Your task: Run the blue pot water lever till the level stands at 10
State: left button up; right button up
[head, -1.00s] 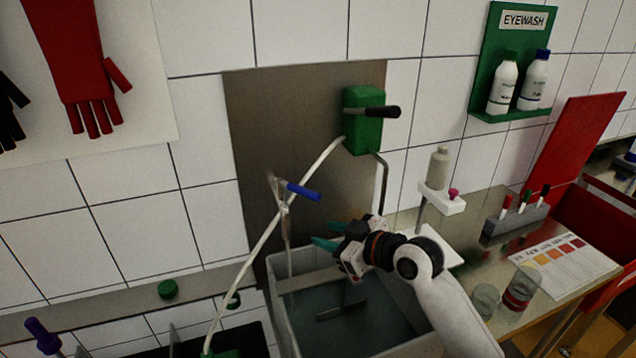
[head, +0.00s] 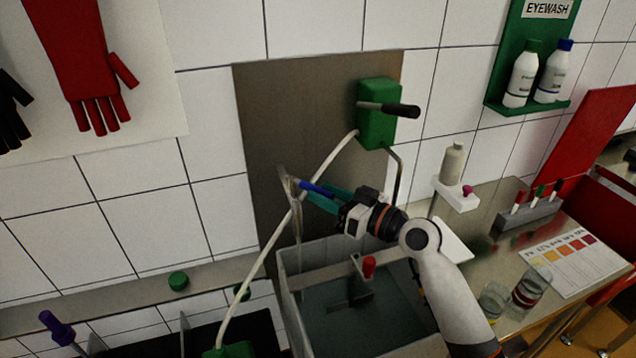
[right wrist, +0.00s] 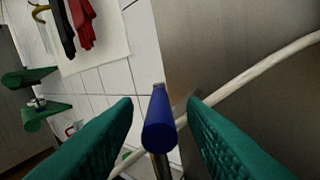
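The blue lever (head: 313,187) sticks out from a metal tap in front of the grey metal wall panel. In the right wrist view the blue lever (right wrist: 158,130) lies between my green fingers, with a gap on each side. My right gripper (head: 327,197) is open around the lever and does not visibly press on it. Below stands a grey basin (head: 287,300) holding dark water (head: 380,325). A red-topped piece (head: 369,266) shows at the basin. I cannot read any level mark. My left gripper is not in view.
A green box with a black handle (head: 377,112) is on the panel to the right, and a white hose (head: 262,258) runs down from it past the tap.

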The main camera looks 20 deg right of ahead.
jog(key=shift+x, duration=1.2)
grip_shut()
